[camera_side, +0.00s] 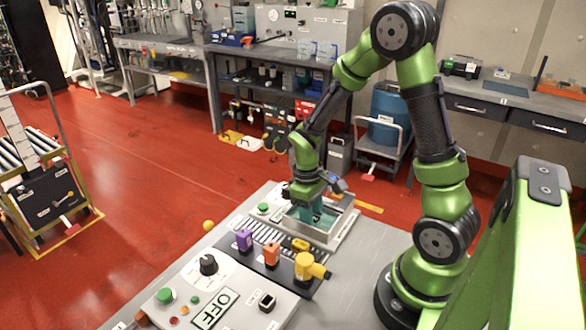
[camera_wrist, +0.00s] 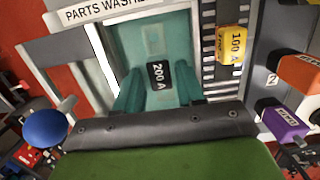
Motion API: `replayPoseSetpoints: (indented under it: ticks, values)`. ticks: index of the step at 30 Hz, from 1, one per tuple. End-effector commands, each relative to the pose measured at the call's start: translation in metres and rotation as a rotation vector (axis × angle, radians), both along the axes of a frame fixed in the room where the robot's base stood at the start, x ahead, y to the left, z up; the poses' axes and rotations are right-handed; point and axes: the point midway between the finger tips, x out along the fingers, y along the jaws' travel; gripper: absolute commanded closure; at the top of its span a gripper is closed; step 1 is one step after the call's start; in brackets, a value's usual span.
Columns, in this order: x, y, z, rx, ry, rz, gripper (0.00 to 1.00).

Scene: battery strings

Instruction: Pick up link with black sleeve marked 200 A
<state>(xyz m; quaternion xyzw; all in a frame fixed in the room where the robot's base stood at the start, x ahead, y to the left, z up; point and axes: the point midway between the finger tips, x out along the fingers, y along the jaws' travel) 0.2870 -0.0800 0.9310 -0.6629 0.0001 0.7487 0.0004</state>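The link with the black sleeve marked 200 A (camera_wrist: 160,75) lies in the teal basin of the parts washer (camera_wrist: 101,60), in the wrist view. My gripper's two teal-tinted fingers (camera_wrist: 160,92) show on either side of the sleeve's lower end, with what looks like a narrow gap at each side. The fingers appear open, and whether they touch the sleeve is unclear. In the side view my gripper (camera_side: 308,212) reaches down into the metal-rimmed washer (camera_side: 345,222), and the link is hidden there.
A yellow-sleeved link marked 100 A (camera_wrist: 232,44) lies on the slatted rack right of the washer. Purple (camera_side: 244,240), orange (camera_side: 271,254) and yellow (camera_side: 309,267) connectors stand in front. A control panel with a black knob (camera_side: 208,264) is nearer the camera.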

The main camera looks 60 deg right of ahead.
Motion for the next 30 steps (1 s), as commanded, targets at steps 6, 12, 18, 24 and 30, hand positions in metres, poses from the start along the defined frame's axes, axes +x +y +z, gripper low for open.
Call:
replayPoseSetpoints:
  ticks: [6,12,18,24,30]
  values:
    - [0.000,0.000,-0.001,0.000,-0.001,0.000,0.62]
    - [0.000,0.000,-0.001,0.000,-0.001,0.000,0.91]
    - [0.000,0.000,0.000,-0.001,-0.001,0.000,1.00]
    - [0.001,0.000,0.005,-0.001,-0.003,0.000,1.00]
    - [0.002,0.000,0.040,-0.002,-0.009,0.000,1.00]
